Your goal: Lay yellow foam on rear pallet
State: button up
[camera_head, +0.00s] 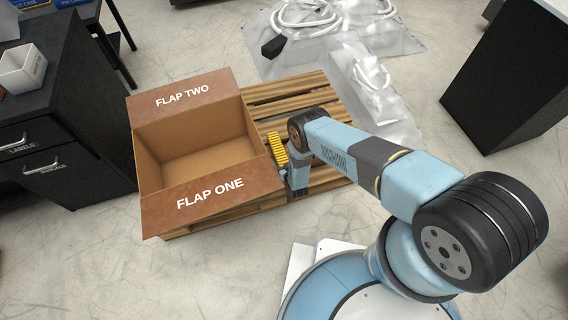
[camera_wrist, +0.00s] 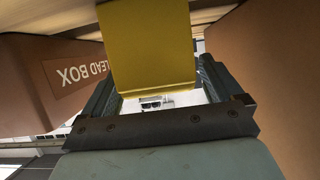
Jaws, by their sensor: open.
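The yellow foam (camera_head: 278,149) stands beside the right wall of the open carton, over the wooden pallet (camera_head: 318,90) in the head view. I cannot tell whether it touches the pallet. My gripper (camera_head: 284,171) is at its near end, low over the pallet, partly hidden by my arm. In the wrist view the foam (camera_wrist: 149,48) is a flat yellow block reaching between the two fingers of my gripper (camera_wrist: 158,70). The fingers are open, with a small gap on the right; contact on the left is unclear. Only one pallet shows.
The empty open carton (camera_head: 197,158), with flaps marked FLAP ONE and FLAP TWO, covers the pallet's left part. Dark cabinets stand left (camera_head: 60,120) and right (camera_head: 510,80). Plastic sheeting (camera_head: 375,85) lies behind.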

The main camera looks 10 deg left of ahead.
jog(key=v, duration=1.2)
